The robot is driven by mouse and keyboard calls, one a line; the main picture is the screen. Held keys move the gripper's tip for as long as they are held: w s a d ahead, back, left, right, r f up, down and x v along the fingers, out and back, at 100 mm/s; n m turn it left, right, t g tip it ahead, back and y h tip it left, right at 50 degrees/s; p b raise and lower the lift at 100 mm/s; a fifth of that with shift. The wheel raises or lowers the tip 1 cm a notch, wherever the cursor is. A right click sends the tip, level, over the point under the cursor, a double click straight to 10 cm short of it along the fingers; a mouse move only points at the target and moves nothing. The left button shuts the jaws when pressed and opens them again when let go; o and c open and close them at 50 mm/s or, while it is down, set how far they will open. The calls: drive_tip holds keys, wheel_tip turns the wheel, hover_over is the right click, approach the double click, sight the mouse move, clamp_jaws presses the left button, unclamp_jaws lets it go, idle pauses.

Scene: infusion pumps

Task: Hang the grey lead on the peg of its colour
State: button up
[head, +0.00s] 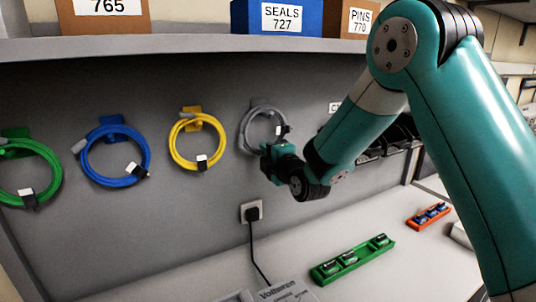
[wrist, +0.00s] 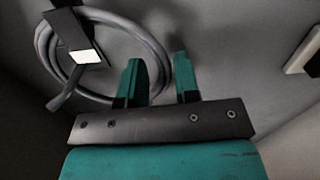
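The grey lead (head: 243,133) is a coil against the grey back panel, to the right of the yellow lead, with a black plug bearing a white label (head: 283,130). My gripper (head: 272,151) is at the coil's lower right in the head view. In the wrist view the fingers (wrist: 158,62) stand apart, and the coil's right side (wrist: 157,51) passes behind and between them. Whether they touch it I cannot tell. The lead's plug (wrist: 75,40) shows at the upper left there.
Yellow (head: 173,148), blue (head: 88,165) and green (head: 53,165) leads hang on matching pegs to the left. A wall socket with a black plug (head: 252,212) is below the gripper. A green tray (head: 352,259) and an orange tray (head: 428,217) lie on the worktop. A shelf (head: 180,45) runs above.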

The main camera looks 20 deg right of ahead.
drive_tip(key=o, duration=0.4)
drive_tip(key=shift+s, duration=0.1)
drive_tip(key=s+d+b, duration=0.3)
drive_tip(key=s+b, duration=0.9)
drive_tip(key=s, duration=0.5)
drive_tip(key=shift+d+b, duration=0.15)
drive_tip(key=shift+b, duration=0.15)
